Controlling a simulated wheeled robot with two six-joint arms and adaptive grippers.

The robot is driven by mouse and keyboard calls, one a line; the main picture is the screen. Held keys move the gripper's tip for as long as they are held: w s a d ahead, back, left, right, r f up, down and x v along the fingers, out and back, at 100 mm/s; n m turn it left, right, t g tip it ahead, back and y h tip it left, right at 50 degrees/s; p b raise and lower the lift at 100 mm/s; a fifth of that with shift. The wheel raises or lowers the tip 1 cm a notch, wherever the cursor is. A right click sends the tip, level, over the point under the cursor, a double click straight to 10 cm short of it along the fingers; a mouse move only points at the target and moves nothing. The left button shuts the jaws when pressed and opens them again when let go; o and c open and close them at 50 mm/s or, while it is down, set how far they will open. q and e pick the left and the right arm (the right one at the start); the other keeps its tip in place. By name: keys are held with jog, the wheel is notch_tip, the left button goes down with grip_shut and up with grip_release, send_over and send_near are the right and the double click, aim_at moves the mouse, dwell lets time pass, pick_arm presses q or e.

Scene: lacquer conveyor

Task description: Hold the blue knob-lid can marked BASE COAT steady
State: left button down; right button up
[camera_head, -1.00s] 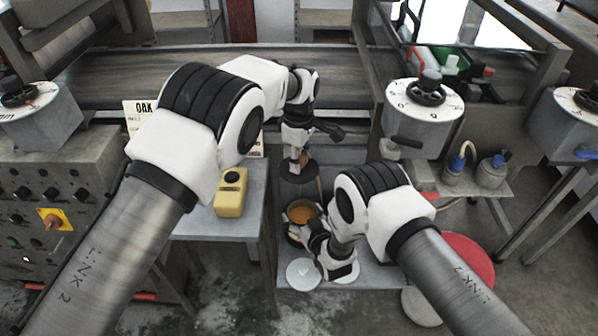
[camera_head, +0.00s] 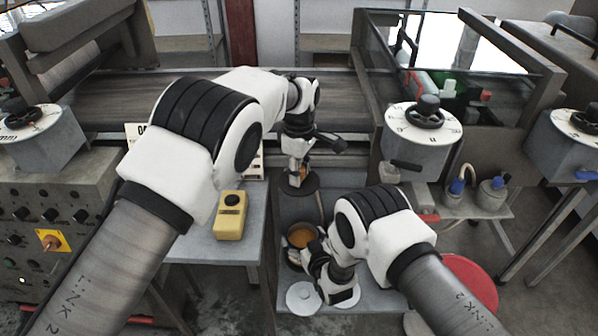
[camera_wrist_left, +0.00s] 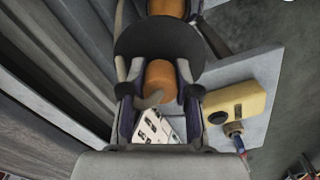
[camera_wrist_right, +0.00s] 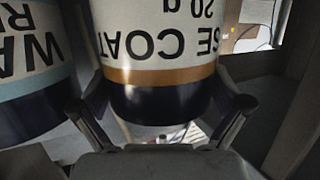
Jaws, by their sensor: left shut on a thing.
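The BASE COAT can (camera_wrist_right: 165,78) fills the upper middle of the right wrist view, with upside-down lettering, a brown band and a dark blue end. In the head view an open can of orange liquid (camera_head: 302,237) stands on the low grey stand. My right gripper (camera_head: 303,258) is beside it; its fingers are spread on either side of the BASE COAT can. My left gripper (camera_head: 300,166) is shut on the orange knob (camera_wrist_left: 160,80) of a dark round lid (camera_wrist_left: 158,38), held above and behind the open can. Whether the fingers of my right gripper touch is unclear.
A second can with a pale blue band (camera_wrist_right: 35,85) stands close left in the right wrist view. White round discs (camera_head: 303,298) lie before the open can. A yellow box (camera_head: 230,214) sits on the left table. A dial post (camera_head: 424,135) stands to the right.

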jog(key=s+d, duration=0.5)
jog(key=s, duration=0.7)
jog(key=shift+s, duration=0.15)
